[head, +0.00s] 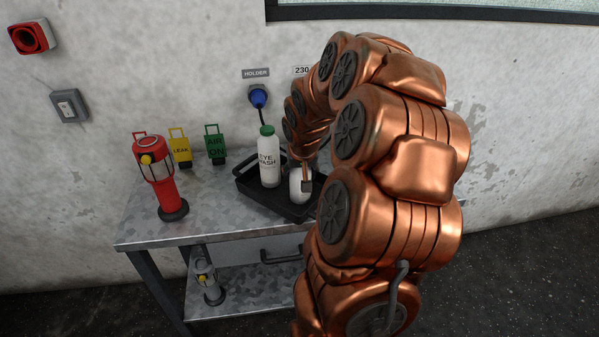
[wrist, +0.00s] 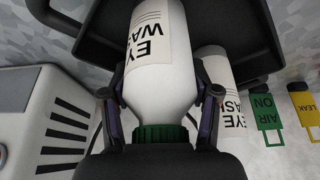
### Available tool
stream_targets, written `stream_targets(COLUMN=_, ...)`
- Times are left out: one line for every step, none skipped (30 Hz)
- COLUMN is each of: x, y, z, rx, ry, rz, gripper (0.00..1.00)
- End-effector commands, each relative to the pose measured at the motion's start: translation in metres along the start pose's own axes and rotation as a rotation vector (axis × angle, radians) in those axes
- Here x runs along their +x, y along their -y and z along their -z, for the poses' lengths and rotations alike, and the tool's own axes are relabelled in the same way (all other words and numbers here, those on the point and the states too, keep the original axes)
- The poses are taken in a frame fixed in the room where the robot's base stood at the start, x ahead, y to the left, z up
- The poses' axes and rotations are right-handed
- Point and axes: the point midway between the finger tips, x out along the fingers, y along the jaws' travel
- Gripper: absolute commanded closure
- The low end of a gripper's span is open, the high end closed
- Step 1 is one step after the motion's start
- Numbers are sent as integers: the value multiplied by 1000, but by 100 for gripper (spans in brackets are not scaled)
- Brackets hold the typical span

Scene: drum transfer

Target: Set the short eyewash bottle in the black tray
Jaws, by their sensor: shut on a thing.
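My gripper (wrist: 160,98) is shut on the short eyewash bottle (wrist: 163,50), with a finger on each side of the white body near its green cap. In the head view this bottle (head: 297,184) shows as a white shape, partly hidden by my gripper (head: 307,184). It is at the right part of the black tray (head: 279,208); I cannot tell whether its base touches the tray floor. A taller eyewash bottle (head: 268,162) with a green cap stands upright in the tray to the left. It also shows right of the held bottle in the wrist view (wrist: 216,70).
Left of the tray on the metal table (head: 205,222) stand a red lantern (head: 158,180), a yellow LEAK tag (head: 181,149) and a green AIR ON tag (head: 215,146). A vented grey box (wrist: 55,120) is at left in the wrist view. A grey lantern (head: 208,279) stands on the lower shelf.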

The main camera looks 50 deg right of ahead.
Motion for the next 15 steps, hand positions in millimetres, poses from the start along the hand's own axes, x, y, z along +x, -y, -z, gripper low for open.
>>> stream_targets(x=-1, y=0, z=1, rx=0, ry=-2, rz=0, gripper=89)
stream_targets(x=-1, y=0, z=1, rx=1, ry=-3, rz=0, gripper=89)
stream_targets(x=-1, y=0, z=1, rx=1, ry=-2, rz=0, gripper=89)
stream_targets(x=-1, y=0, z=1, rx=1, ry=-2, rz=0, gripper=89)
stream_targets(x=-1, y=0, z=1, rx=1, ry=-3, rz=0, gripper=89)
stream_targets(x=0, y=0, z=1, rx=1, ry=-3, rz=0, gripper=89)
stream_targets(x=1, y=0, z=0, rx=1, ry=-2, rz=0, gripper=89)
stream_targets(x=2, y=0, z=0, rx=1, ry=-2, rz=0, gripper=89)
stream_targets(x=3, y=0, z=-1, rx=1, ry=-2, rz=0, gripper=89)
stream_targets(x=3, y=0, z=-1, rx=1, ry=-2, rz=0, gripper=89)
stream_targets(x=2, y=0, z=-1, rx=1, ry=-2, rz=0, gripper=36)
stream_targets(x=2, y=0, z=0, rx=1, ry=-2, rz=0, gripper=32)
stream_targets(x=2, y=0, z=0, rx=1, ry=-2, rz=0, gripper=29)
stream_targets(x=2, y=0, z=-1, rx=1, ry=-2, rz=0, gripper=26)
stream_targets(x=2, y=0, z=-1, rx=1, ry=-2, rz=0, gripper=22)
